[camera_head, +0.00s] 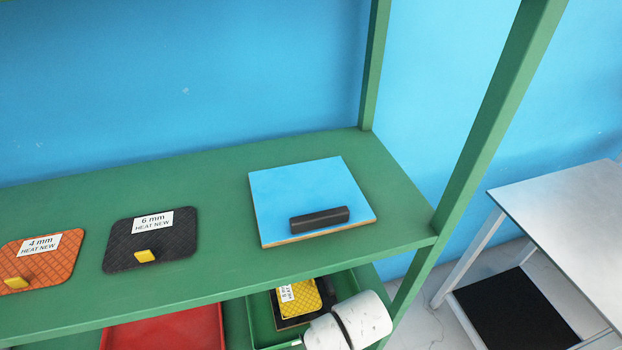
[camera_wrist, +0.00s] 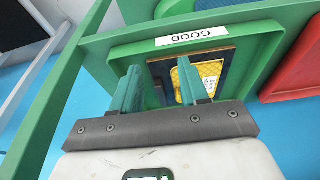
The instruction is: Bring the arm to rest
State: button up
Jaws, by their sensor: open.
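In the wrist view my gripper (camera_wrist: 160,78) is open, its two teal fingers apart with nothing held between them. The fingers point toward a green tray (camera_wrist: 125,60) labelled GOOD. In the tray lies a dark board with a wooden edge (camera_wrist: 222,64), with a yellow patterned mat (camera_wrist: 211,72) on it. In the head view a white part of my arm (camera_head: 358,318) reaches in at the lower shelf, beside the green tray (camera_head: 262,325) and the yellow mat (camera_head: 297,297). The fingers are not visible in the head view.
The upper green shelf (camera_head: 200,170) holds an orange 4 mm mat (camera_head: 55,262), a black 6 mm mat (camera_head: 175,240) and a blue board (camera_head: 290,190) with a black bar. A red tray (camera_head: 170,330) is below. A green post (camera_head: 480,140) and white table (camera_head: 570,205) stand right.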

jog(key=s+d+r+m+h, duration=0.1)
jog(key=s+d, duration=0.3)
jog(key=d, duration=0.4)
jog(key=s+d+r+m+h, duration=0.1)
jog(key=s+d, duration=0.3)
jog(key=d, duration=0.5)
jog(key=s+d+r+g, duration=0.1)
jog(key=s, duration=0.5)
jog(key=s+d+r+m, duration=0.1)
jog(key=s+d, duration=0.1)
jog(key=s, duration=0.5)
jog(key=shift+s+d+m+g+y, duration=0.15)
jog(key=shift+d+m+g+y, duration=0.15)
jog(key=shift+g+y, duration=0.1)
jog(key=shift+r, duration=0.1)
